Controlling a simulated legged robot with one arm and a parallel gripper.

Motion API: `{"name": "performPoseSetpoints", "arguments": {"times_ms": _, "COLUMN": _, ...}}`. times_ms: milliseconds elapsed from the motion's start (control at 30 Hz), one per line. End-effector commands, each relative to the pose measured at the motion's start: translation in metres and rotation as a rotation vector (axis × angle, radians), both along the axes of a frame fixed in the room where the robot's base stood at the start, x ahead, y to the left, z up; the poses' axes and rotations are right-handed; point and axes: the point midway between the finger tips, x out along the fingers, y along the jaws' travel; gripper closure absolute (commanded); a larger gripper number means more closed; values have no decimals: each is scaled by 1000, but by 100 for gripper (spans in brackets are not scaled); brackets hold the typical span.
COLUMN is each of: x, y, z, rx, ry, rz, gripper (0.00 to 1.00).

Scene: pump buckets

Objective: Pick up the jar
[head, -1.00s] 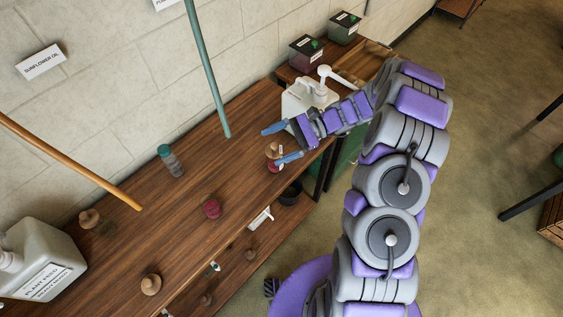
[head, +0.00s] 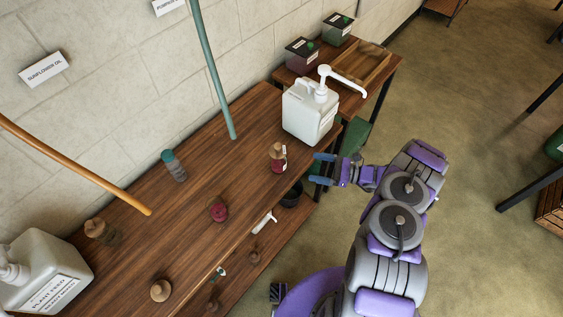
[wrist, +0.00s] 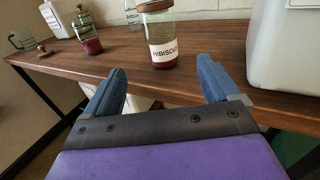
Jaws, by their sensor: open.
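A small glass jar (head: 278,160) with a cork lid, dark red contents and a white label stands upright on the wooden table, near its front edge. In the wrist view the jar (wrist: 161,38) is ahead of the fingers, and its label appears to read "HIBISCUS". My gripper (head: 320,169) is open and empty, to the right of the jar and just off the table's front edge. In the wrist view my gripper (wrist: 160,90) has its two blue fingers apart, with the jar beyond them and roughly between them. The jar is not touched.
A white pump jug (head: 308,110) stands right of the jar, close by. A second red jar (head: 219,211), a teal-topped bottle (head: 175,166) and a cork-topped jar (head: 102,231) stand farther left. A lower shelf (head: 262,237) lies under the tabletop.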

Motion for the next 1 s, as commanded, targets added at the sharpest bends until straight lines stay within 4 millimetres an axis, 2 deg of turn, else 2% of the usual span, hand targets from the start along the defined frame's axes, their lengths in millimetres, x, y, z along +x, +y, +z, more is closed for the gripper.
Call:
{"name": "performPoseSetpoints", "arguments": {"times_ms": 300, "x": 10, "y": 65, "z": -1, "rx": -2, "ry": 2, "rz": 8, "gripper": 11}}
{"name": "performPoseSetpoints", "arguments": {"times_ms": 500, "x": 17, "y": 97, "z": 0, "rx": 1, "ry": 0, "rz": 7, "gripper": 11}}
{"name": "performPoseSetpoints", "arguments": {"times_ms": 767, "x": 22, "y": 113, "z": -1, "rx": -1, "ry": 0, "rz": 4, "gripper": 11}}
{"name": "performPoseSetpoints", "arguments": {"times_ms": 1000, "x": 30, "y": 145, "z": -6, "rx": -2, "ry": 0, "rz": 7, "gripper": 11}}
